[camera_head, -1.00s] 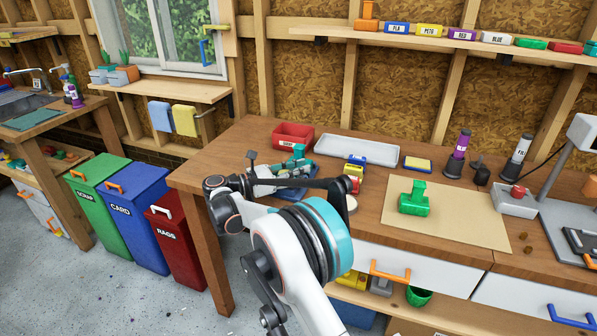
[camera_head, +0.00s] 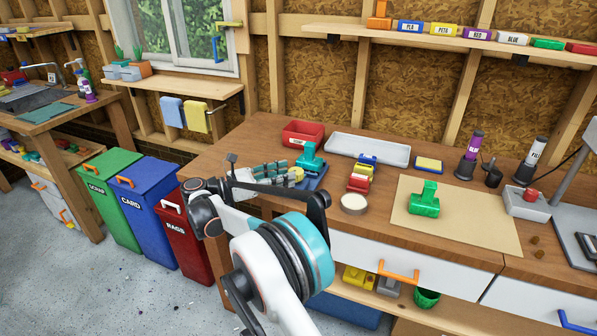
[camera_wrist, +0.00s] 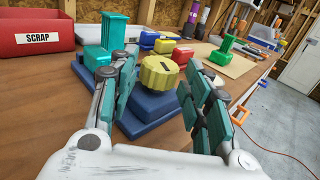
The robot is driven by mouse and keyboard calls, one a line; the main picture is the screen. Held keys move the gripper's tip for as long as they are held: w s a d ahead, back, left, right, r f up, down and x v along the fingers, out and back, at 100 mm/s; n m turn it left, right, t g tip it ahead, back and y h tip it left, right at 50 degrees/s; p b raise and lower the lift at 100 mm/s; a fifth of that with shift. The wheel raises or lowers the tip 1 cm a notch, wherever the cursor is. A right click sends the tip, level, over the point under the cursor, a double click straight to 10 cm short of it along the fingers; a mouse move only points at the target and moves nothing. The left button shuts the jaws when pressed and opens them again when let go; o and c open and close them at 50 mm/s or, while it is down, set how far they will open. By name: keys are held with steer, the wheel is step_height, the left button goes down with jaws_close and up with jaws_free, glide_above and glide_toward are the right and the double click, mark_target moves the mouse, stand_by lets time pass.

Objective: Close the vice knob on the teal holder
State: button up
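The teal holder (camera_head: 310,158) stands on a dark blue base (camera_head: 314,182) on the workbench. In the wrist view the teal holder (camera_wrist: 112,38) is upper left, partly behind a finger, and its blue base (camera_wrist: 150,112) lies between and beyond my fingers. The ridged yellow vice knob (camera_wrist: 158,73) faces me, with a dark mark on its face. My gripper (camera_wrist: 165,82) is open, its teal-padded fingers on either side of the knob; I see no clear contact. In the head view my gripper (camera_head: 290,176) reaches the holder from the left and largely hides the knob.
A red SCRAP bin (camera_head: 303,133) stands behind the holder. A green holder (camera_head: 425,201) stands on a tan mat (camera_head: 470,225).

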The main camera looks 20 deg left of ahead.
steer(key=shift+v, duration=1.9)
